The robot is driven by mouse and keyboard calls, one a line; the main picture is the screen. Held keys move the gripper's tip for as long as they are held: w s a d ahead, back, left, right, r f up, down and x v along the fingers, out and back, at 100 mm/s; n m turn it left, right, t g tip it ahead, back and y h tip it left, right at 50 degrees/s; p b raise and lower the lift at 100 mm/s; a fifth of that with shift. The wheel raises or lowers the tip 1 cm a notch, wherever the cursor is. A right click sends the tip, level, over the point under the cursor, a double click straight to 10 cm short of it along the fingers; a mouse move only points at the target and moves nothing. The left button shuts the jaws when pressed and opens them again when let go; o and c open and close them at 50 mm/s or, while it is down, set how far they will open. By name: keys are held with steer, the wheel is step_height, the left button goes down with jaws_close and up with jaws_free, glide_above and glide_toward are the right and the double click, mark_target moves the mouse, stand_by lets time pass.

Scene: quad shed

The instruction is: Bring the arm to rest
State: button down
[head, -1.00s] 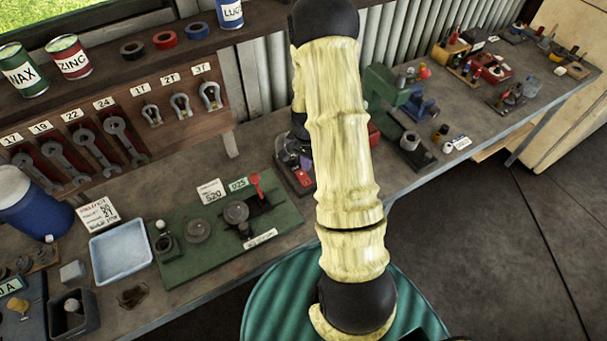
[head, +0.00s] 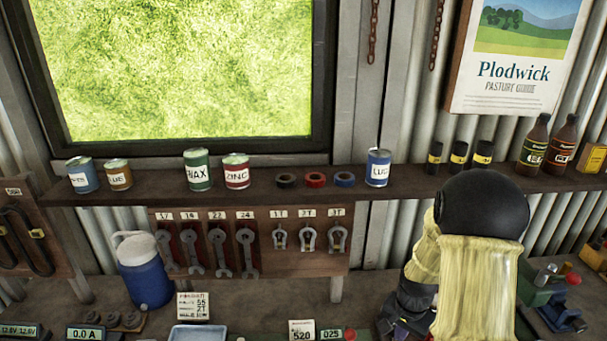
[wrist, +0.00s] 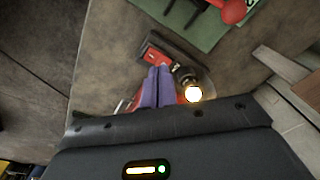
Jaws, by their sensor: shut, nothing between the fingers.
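My arm (head: 475,285) rises at the lower right of the head view, with a black joint on top and pale yellow covers below. My gripper (wrist: 157,80) shows in the wrist view with its two purple fingers together and nothing between them. It is over the grey bench top (wrist: 110,45). A red and dark object with a bright round light (wrist: 194,93) lies just beyond and beside the fingertips; whether they touch it I cannot tell. The fingertips are not clearly visible in the head view.
A shelf (head: 260,184) with tins and bottles runs below the window. Wrenches and shackles hang on a board (head: 262,262). A green mat (wrist: 200,20) edges the wrist view.

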steer(key=s+a+r+n+t+b, duration=0.1)
steer(key=s+a+r+n+b, duration=0.2)
steer(key=s+a+r+n, duration=0.5)
steer(key=s+a, duration=0.1)
steer(key=s, duration=0.2)
steer(key=shift+a+t+b, duration=0.15)
steer(key=shift+t+b, duration=0.2)
steer(key=shift+t, duration=0.05)
steer(key=shift+r, duration=0.1)
stand_by(0.4)
